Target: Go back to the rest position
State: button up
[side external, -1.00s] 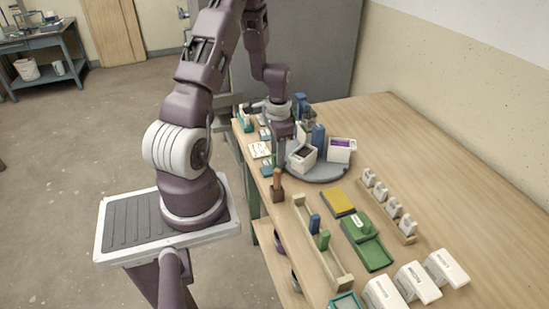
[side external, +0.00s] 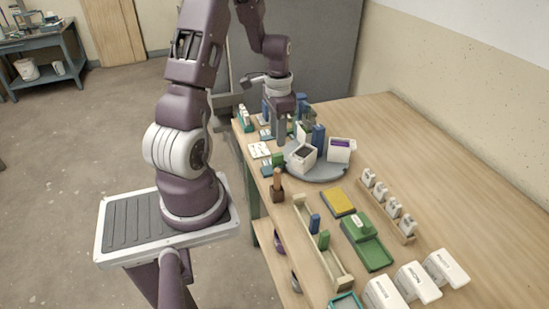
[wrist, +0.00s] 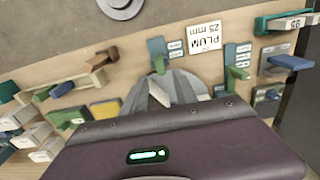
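My gripper (side external: 282,136) points down above the near-left edge of the round grey turntable (side external: 318,176) in the side view. It is raised clear of the tabletop, and I see nothing hanging from it. One grey finger shows plainly; the gap between the fingers cannot be made out. An open white box (side external: 301,157) and a second white box with a purple patch (side external: 340,150) stand on the turntable. In the wrist view my purple gripper housing fills the bottom and covers part of the turntable.
A wooden rack (side external: 322,245) with blue and green pieces, a green tray (side external: 367,246), a yellow pad (side external: 338,202) and white boxes (side external: 418,283) line the near table. A white card reading PLUM 25 mm (wrist: 203,39) lies beside the turntable.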

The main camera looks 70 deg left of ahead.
jog(key=w+d+r+t+y, duration=0.1)
jog(key=w+d+r+t, duration=0.1)
jog(key=d+r, duration=1.15)
jog(key=s+d+r+t, duration=0.1)
jog(key=s+d+r, duration=0.3)
jog(key=s+d, duration=0.2)
jog(key=s+d+r+t+h, duration=0.1)
jog(key=s+d+r+t, duration=0.1)
jog(key=s+d+r, duration=0.2)
jog(key=s+d, duration=0.2)
jog(key=d, duration=0.1)
jog(key=shift+s+t, duration=0.25)
jog(key=shift+t, duration=0.05)
jog(key=shift+d, duration=0.1)
